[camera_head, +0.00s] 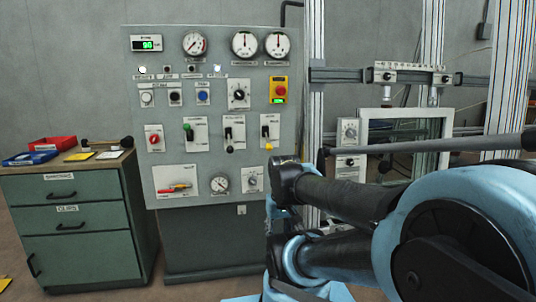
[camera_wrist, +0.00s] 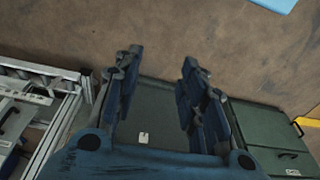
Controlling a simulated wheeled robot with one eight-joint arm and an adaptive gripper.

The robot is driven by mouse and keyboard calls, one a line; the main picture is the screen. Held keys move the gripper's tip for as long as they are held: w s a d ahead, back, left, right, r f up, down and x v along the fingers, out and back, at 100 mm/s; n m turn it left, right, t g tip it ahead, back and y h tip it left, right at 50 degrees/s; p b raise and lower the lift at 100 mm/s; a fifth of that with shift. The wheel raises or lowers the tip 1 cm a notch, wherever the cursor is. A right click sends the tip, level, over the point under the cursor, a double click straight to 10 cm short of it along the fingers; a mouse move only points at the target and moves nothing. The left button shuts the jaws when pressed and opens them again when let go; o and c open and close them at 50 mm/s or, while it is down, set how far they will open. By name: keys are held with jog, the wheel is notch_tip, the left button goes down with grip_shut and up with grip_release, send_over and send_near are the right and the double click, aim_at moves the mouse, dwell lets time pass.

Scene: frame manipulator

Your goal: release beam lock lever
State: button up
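The control panel (camera_head: 215,120) carries several small levers: one with a green knob (camera_head: 188,127), one with a black knob (camera_head: 228,133), and one with black and yellow ends (camera_head: 265,131). A red-and-yellow handle (camera_head: 174,188) is lower left. A long grey bar (camera_head: 440,144) with dark ends crosses in front of the frame at right. The labels are too small to read, so I cannot tell which is the beam lock lever. My gripper (camera_wrist: 160,72) is open and empty in the wrist view, fingers apart over the floor. In the head view I cannot make out its fingertips.
The metal frame with a crossbeam (camera_head: 410,74) and a glazed panel stands right of the control panel. A green drawer cabinet (camera_head: 72,225) with red and blue trays stands at left. Brown floor (camera_wrist: 225,45) lies open in the wrist view.

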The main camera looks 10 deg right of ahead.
jog(key=shift+s+r, duration=0.35)
jog(key=shift+s, duration=0.05)
jog(key=c, duration=0.4)
jog(key=w+r+n, duration=0.1)
jog(key=w+r, duration=0.1)
jog(key=w, duration=0.1)
jog(key=w+d+r+n+h, duration=0.1)
jog(key=w+r+n, duration=0.1)
jog(key=w+r, duration=0.1)
jog(key=w+d+r+n+h, duration=0.1)
jog(key=w+r, duration=0.2)
jog(key=w, duration=0.2)
jog(key=shift+d+r, duration=0.1)
jog(key=shift+r, duration=0.15)
grip_shut()
jog(key=w+a+r+n+h, duration=0.1)
jog(key=w+n, duration=0.3)
jog(key=w, duration=0.8)
jog(key=w+a+r+n+t+h, duration=0.1)
jog(key=w+a+r+n, duration=0.3)
jog(key=w, duration=0.8)
jog(key=w+a+r+n+t+h, duration=0.1)
jog(key=w+a+r+n+h, duration=0.1)
jog(key=w, duration=1.1)
jog(key=shift+a+r+n+h, duration=0.25)
jog(key=shift+r+n+h, duration=0.35)
jog(key=shift+n, duration=0.5)
